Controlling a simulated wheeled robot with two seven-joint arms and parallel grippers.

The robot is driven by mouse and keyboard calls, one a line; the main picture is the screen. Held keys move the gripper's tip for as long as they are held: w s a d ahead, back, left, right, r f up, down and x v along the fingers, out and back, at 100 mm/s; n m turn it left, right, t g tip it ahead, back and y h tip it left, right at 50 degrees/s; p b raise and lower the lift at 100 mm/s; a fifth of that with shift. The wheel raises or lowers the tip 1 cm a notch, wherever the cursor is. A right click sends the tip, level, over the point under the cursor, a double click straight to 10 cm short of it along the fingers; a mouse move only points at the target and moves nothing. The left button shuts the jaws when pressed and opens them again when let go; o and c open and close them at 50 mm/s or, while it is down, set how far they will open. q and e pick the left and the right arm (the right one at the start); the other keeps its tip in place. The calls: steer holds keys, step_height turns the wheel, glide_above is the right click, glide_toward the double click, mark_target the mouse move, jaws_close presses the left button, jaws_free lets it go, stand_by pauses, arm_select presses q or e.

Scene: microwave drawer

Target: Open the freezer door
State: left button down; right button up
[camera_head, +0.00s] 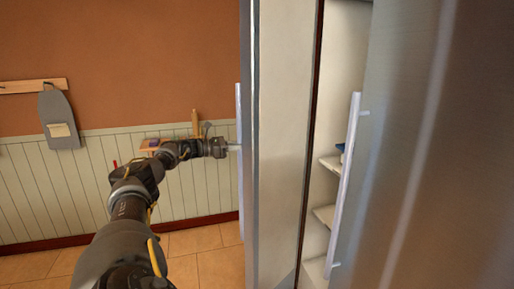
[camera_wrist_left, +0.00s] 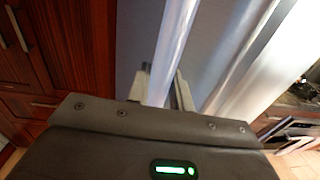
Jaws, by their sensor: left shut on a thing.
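The freezer door (camera_head: 284,130) stands swung open in the head view, its edge and pale inner side facing me. Its long vertical handle (camera_head: 240,190) is on the outer face at the left. My left gripper (camera_head: 232,148) is shut on this handle at about mid-height. In the left wrist view the fingers of the left gripper (camera_wrist_left: 164,88) lie on either side of the pale handle bar (camera_wrist_left: 174,45). The open compartment (camera_head: 342,130) shows a pale wall and shelves between the doors. My right gripper is not in view.
A second metal door (camera_head: 430,150) with its own vertical handle (camera_head: 346,180) fills the right side. A panelled wall (camera_head: 80,190) stands behind my left arm, with a wooden rack (camera_head: 32,86) and a hanging grey item (camera_head: 58,115). The tiled floor (camera_head: 195,240) at left looks clear.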

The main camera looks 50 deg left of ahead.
arm_select(q)
steer(key=shift+a+r, duration=0.1)
steer(key=shift+a, duration=0.05)
steer(key=c, duration=1.3)
jaws_free()
steer(key=shift+w, duration=0.15)
